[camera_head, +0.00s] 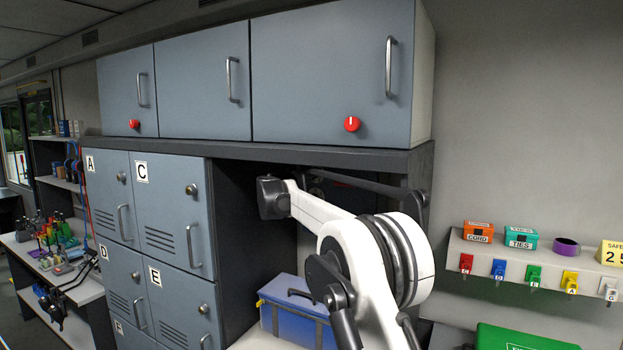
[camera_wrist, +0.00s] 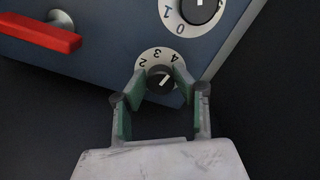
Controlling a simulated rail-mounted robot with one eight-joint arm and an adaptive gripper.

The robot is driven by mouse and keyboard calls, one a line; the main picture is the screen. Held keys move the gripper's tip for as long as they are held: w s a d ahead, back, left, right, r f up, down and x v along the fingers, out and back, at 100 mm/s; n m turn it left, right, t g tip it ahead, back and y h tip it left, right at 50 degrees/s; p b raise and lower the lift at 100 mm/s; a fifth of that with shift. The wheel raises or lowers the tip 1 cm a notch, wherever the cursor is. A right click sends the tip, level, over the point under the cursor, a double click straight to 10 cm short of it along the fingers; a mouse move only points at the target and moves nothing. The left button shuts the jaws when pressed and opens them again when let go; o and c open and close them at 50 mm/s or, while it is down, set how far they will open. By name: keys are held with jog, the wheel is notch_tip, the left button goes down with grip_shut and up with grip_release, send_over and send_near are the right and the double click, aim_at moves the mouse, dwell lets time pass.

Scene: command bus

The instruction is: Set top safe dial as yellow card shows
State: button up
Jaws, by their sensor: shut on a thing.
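In the wrist view, the blue-grey safe front (camera_wrist: 105,62) carries two black dials on white numbered rings. My gripper (camera_wrist: 160,75) is shut on one dial (camera_wrist: 158,80), its green-lined fingers on either side of the knob. Digits 2, 3 and 4 show around it, turned over in this view; its white mark slants toward upper right. The other dial (camera_wrist: 199,9) is cut off by the top edge, with 0 and 1 visible. I cannot tell which is the top one. My arm hides the gripper there.
A red handle (camera_wrist: 40,33) sticks out beside the dials. In the head view, lockers (camera_head: 175,215) stand left of the recess, cabinets (camera_head: 330,75) hang above, and a blue toolbox (camera_head: 285,315) sits below my arm.

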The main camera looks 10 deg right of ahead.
jog(key=shift+r+n+b, duration=0.15)
jog(key=shift+n+b, duration=1.3)
jog(key=shift+n, duration=7.75)
jog(key=o, duration=1.1)
jog(key=shift+o, duration=0.2)
jog(key=v, duration=1.2)
